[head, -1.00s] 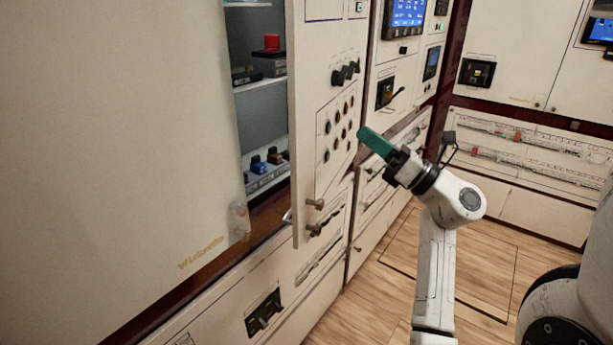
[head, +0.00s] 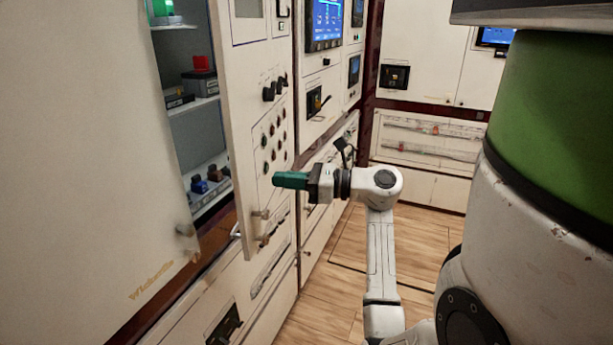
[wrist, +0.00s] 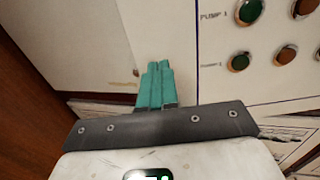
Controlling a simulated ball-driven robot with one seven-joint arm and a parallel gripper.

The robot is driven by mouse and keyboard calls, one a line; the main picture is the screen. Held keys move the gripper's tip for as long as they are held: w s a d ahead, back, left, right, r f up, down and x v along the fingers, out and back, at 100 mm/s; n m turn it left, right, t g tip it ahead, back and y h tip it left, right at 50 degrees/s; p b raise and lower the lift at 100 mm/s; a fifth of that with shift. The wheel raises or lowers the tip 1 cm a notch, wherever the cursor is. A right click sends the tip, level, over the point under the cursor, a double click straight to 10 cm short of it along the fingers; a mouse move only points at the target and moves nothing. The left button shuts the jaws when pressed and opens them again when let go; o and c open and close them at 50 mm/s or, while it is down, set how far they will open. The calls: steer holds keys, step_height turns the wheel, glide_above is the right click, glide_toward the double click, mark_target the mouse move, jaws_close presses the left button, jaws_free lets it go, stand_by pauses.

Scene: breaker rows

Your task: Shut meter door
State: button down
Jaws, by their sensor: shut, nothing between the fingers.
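The meter door appears to be the tall cream panel (head: 240,110) with knobs, round buttons and a small handle (head: 262,214) low on its face. It stands ajar, with shelves showing in the gap on its left. My gripper (head: 277,180) has teal fingers, shut and empty, pointing left at the door's lower front near the buttons. In the wrist view the shut fingers (wrist: 155,85) lie in front of the cream panel (wrist: 110,25), left of the buttons labelled PUMP. I cannot tell whether the fingertips touch the panel.
The open cabinet holds shelves with a red-topped device (head: 202,75) and small blue parts (head: 200,185). A closed cream door (head: 80,150) fills the left. More cabinets (head: 430,65) stand at the back. The wooden floor (head: 340,260) is clear around my arm.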

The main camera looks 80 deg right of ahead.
mark_target(249, 174)
steer(key=w+p, duration=0.1)
steer(key=w, duration=0.4)
steer(key=shift+w, duration=0.35)
steer(key=w+b, duration=0.2)
steer(key=w, duration=1.2)
steer(key=shift+d+r, duration=0.25)
steer(key=shift+w, duration=0.1)
steer(key=s+b, duration=0.1)
steer(key=s, duration=0.3)
steer(key=s+b, duration=0.1)
steer(key=s, duration=0.3)
steer(key=s+b, duration=0.1)
steer(key=s, duration=0.3)
steer(key=shift+d+f, duration=0.3)
